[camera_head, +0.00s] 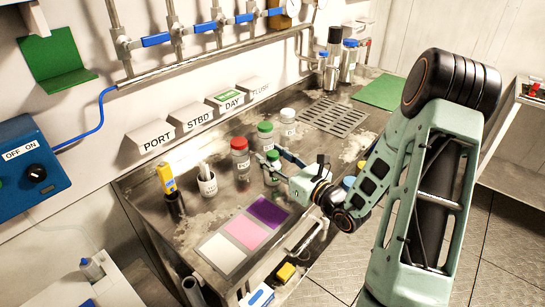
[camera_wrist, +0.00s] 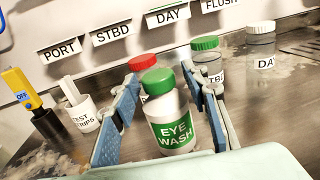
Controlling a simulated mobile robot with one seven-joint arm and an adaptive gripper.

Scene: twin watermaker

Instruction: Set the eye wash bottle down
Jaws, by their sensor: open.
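The eye wash bottle (camera_wrist: 176,122) is white with a green cap and a green EYE WASH label. It is upright between the fingers of my gripper (camera_wrist: 162,76) in the wrist view. The fingers are spread, with a visible gap on the left side of the bottle. In the head view the bottle (camera_head: 273,176) appears to stand on the metal bench (camera_head: 218,218), partly covered by my gripper (camera_head: 272,160).
A red-capped bottle (camera_head: 240,160), a green-capped bottle (camera_head: 265,137) and a white-capped bottle (camera_head: 288,124) stand behind it. A test strips cup (camera_head: 207,184) and a yellow meter (camera_head: 166,178) are left. Coloured mats (camera_head: 244,232) lie in front. A drain grate (camera_head: 335,117) is at the right.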

